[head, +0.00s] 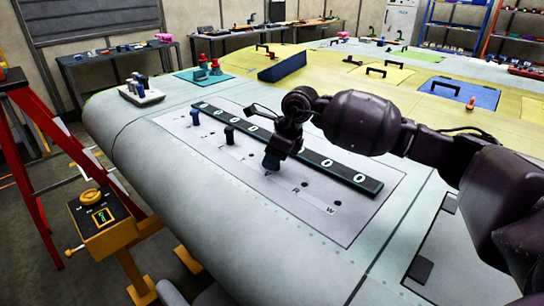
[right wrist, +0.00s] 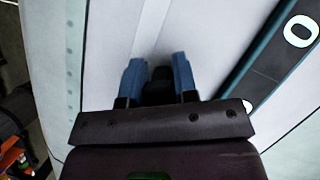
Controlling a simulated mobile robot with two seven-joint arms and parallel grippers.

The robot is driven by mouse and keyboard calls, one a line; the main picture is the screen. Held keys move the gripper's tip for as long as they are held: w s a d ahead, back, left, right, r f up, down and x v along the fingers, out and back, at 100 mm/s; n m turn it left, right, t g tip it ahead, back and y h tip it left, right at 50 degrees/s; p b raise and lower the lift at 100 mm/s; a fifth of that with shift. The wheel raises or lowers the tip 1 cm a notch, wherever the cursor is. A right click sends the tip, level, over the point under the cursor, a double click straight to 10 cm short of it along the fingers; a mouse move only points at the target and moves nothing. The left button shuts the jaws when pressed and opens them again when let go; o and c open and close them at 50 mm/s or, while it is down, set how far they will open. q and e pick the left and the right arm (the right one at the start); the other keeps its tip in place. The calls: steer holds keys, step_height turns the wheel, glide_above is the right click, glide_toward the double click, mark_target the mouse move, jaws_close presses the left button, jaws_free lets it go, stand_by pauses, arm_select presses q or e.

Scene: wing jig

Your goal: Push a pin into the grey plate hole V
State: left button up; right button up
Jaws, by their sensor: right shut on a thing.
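The grey plate (head: 215,150) lies on the wing panel, with a row of small holes and faint letters; R and W can be read, V cannot be made out. A blue pin (head: 195,118) and a black pin (head: 229,135) stand upright in the plate at the left. My right gripper (head: 270,166) points down over the middle of the plate. In the right wrist view its blue fingers (right wrist: 159,80) are shut on a dark pin (right wrist: 158,91), mostly hidden. I cannot tell whether its tip is in a hole. My left gripper is out of view.
A dark strip with white rings (head: 341,173) runs along the plate, close behind my right gripper. A yellow box (head: 102,217) and a red ladder (head: 45,170) stand off the wing's left edge.

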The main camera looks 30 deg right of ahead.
steer(key=o, duration=0.8)
steer(key=shift+o, duration=1.1)
steer(key=v, duration=1)
steer(key=shift+r, duration=0.4)
steer(key=shift+s, duration=0.1)
step_height(320, 180, up, 7)
steer(key=p, duration=0.3)
steer(key=shift+d, duration=0.1)
